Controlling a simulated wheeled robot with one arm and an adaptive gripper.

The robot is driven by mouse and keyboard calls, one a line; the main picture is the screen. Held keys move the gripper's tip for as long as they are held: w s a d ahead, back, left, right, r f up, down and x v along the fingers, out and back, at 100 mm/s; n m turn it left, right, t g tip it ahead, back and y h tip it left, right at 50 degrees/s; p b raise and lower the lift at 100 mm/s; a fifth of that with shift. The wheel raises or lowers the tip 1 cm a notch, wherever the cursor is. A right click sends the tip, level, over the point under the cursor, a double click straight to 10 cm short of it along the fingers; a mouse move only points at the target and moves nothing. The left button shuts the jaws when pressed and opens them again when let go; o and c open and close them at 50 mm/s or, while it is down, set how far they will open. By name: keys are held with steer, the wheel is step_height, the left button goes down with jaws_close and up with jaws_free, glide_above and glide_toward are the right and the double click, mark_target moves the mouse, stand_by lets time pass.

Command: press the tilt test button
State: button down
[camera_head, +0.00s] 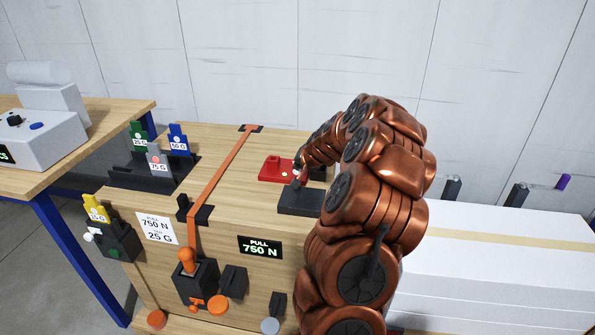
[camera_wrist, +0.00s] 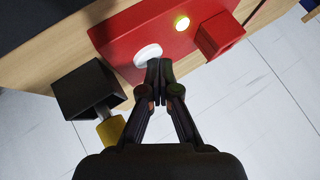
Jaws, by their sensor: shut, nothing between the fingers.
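A red box (camera_wrist: 120,42) fills the upper part of the wrist view, with a round white button (camera_wrist: 148,53) on its face. The red box also shows in the head view (camera_head: 270,170), on the wooden crate top beside my arm. My gripper (camera_wrist: 159,66) is shut and empty, its fingertips at the lower right edge of the white button. I cannot tell whether they touch it. In the head view my gripper (camera_head: 298,172) is small and partly hidden by my arm, just right of the red box.
A black holder (camera_wrist: 88,88) with a yellow piece (camera_wrist: 110,130) is left of my gripper. An orange strap (camera_head: 222,178) crosses the wooden crate (camera_head: 190,140). Coloured tags stand further left.

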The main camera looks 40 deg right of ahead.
steer(key=shift+r, duration=0.1)
steer(key=shift+r+p, duration=0.35)
steer(key=shift+r, duration=0.35)
steer(key=shift+r, duration=0.1)
steer(key=shift+r+p, duration=1.1)
steer(key=shift+r, duration=1.3)
